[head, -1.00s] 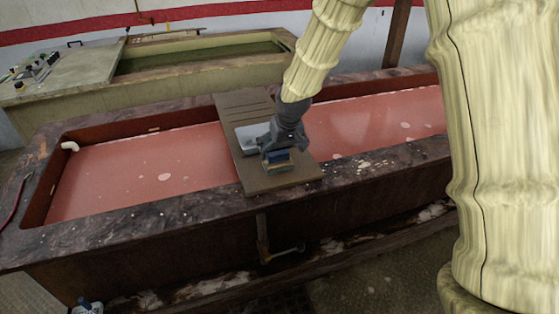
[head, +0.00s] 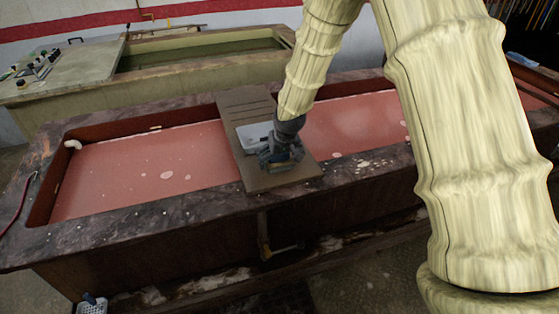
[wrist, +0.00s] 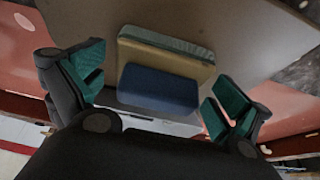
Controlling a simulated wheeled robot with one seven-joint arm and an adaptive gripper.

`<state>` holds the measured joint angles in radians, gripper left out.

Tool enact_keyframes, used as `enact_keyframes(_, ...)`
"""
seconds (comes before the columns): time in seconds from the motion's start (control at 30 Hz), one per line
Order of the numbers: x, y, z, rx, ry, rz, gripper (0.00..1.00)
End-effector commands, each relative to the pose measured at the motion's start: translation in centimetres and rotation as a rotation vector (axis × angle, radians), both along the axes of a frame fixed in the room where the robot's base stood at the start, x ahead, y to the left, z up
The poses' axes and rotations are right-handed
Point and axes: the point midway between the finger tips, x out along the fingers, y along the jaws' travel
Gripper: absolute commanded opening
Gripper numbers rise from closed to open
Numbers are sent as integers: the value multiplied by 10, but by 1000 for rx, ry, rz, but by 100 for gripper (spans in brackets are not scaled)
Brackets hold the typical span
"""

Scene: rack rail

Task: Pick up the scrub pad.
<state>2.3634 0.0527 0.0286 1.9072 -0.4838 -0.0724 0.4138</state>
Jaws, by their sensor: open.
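The scrub pad (wrist: 165,58) appears in the wrist view as a pale yellow block with a grey-green far face. A dark blue block (wrist: 158,90) sits against or over its near side; I cannot tell whether they are one piece. My gripper (wrist: 153,88) is open, with one green-padded finger on each side of the blocks and gaps between. In the head view my gripper (head: 281,160) is low over the grey-brown board (head: 247,108) and mostly hides the pad.
A white tray (head: 254,134) lies on the board just behind my gripper. The board spans a long trough of reddish liquid (head: 140,170) with a dark stone rim. A second trough (head: 200,58) stands behind. The front of the board is clear.

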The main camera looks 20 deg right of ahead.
Motion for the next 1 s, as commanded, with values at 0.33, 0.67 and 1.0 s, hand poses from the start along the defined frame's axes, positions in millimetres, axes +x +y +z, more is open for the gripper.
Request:
enact_keyframes(0.33, 0, 0, 0, 0, 0, 0, 59)
enact_keyframes(0.67, 0, 0, 1, 0, -1, 0, 55)
enact_keyframes(1.0, 1, 0, 27, 0, -3, -1, 55)
